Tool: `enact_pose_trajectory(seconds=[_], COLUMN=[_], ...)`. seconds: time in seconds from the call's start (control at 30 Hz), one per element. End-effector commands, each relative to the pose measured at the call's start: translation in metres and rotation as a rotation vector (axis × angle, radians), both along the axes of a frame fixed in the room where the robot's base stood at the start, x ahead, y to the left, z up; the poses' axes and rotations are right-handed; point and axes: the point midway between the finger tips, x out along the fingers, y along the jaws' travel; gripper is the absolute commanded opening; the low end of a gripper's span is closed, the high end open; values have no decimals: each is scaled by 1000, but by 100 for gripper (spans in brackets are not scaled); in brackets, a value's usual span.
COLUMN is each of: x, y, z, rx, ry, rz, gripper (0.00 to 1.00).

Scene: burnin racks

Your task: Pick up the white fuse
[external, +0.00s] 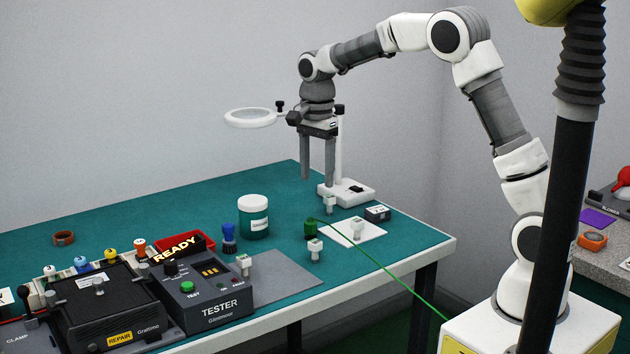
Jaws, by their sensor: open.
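Several small white pieces that look like fuses stand on the teal bench (130,218). One white piece (357,228) is on a white pad, one with a green mark (315,248) is just in front of it, and one (329,203) is by the magnifier's foot. Another pale one (244,265) stands beside the tester. I cannot tell which one is the white fuse. My gripper (318,180) is open and empty, its fingers pointing down above the back right of the bench, higher than these pieces.
A magnifier stand (346,191) is close beside my gripper. The tester (213,307) and black repair box (105,310) fill the front left. A green cable crosses the right edge.

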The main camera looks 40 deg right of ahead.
Motion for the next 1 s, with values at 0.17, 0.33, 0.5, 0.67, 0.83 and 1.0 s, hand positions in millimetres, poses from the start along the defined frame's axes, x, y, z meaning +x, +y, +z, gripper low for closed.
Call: enact_pose_trajectory(seconds=[0.17,0.33,0.5,0.67,0.83,1.0], x=[0,0,0,1,1,4], y=[0,0,0,0,0,1], z=[-24,-61,-97,-117,-127,-152], rx=[-2,-2,-2,-2,-2,-1], ry=[7,8,8,4,3,6], rz=[-9,-9,-7,-7,-7,-7], gripper=[68,68,68,68,68,68])
